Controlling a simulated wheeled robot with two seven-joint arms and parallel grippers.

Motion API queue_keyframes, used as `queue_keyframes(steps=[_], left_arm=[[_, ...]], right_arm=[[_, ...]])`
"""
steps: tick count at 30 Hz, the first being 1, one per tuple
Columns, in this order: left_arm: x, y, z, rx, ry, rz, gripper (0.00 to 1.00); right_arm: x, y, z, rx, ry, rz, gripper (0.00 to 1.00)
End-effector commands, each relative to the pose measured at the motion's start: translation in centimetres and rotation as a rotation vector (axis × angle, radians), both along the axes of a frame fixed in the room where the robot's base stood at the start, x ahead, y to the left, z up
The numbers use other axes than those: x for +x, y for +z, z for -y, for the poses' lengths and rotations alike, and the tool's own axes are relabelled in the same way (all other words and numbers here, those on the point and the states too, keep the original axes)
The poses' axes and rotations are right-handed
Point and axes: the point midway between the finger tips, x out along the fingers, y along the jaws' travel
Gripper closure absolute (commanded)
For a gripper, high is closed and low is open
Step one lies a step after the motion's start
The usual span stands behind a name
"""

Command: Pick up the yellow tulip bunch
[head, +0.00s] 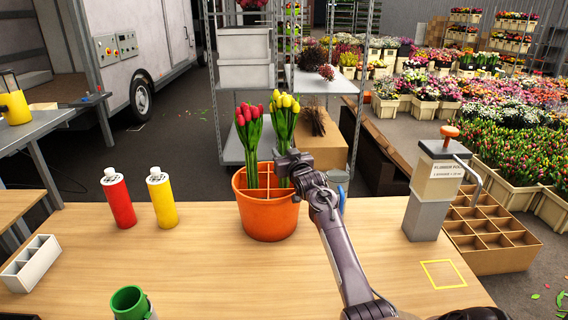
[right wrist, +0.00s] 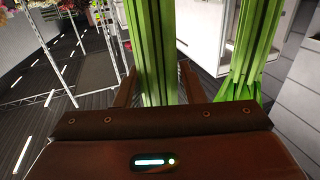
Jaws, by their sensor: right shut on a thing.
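The yellow tulip bunch (head: 284,122) stands upright in the right part of an orange divided bucket (head: 268,214) on the table. A red tulip bunch (head: 249,140) stands beside it on the left, in the same bucket. My right gripper (head: 291,164) is at the stems of the yellow bunch, just above the bucket's rim, and is shut on them. In the right wrist view, green stems (right wrist: 152,50) rise between the fingers, and other green stems (right wrist: 250,55) stand to the right, apart from the fingers. My left gripper is not in view.
A red bottle (head: 119,202) and a yellow bottle (head: 162,200) stand left of the bucket. A grey flower-food dispenser (head: 430,190) stands at the right, near a yellow square outline (head: 443,274). A green cup (head: 131,303) is at the front. A blue-topped item behind my arm is partly hidden.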

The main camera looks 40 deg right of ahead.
Motion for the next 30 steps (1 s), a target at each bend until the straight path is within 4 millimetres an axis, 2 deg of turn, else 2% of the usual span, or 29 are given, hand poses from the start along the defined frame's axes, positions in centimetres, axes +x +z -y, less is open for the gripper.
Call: queue_keyframes(steps=[1, 15, 22, 30], left_arm=[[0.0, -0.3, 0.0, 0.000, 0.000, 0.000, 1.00], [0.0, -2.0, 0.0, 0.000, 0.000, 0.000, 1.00], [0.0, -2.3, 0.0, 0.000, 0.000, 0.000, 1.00], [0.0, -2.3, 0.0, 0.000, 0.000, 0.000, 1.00]], right_arm=[[0.0, 1.4, 0.1, -0.006, 0.000, 0.009, 0.96], [0.0, 13.0, 0.1, -0.003, -0.002, 0.008, 0.96], [0.0, 16.1, 0.1, -0.003, -0.001, 0.005, 0.96], [0.0, 16.8, 0.0, -0.002, -0.001, 0.002, 0.96]])
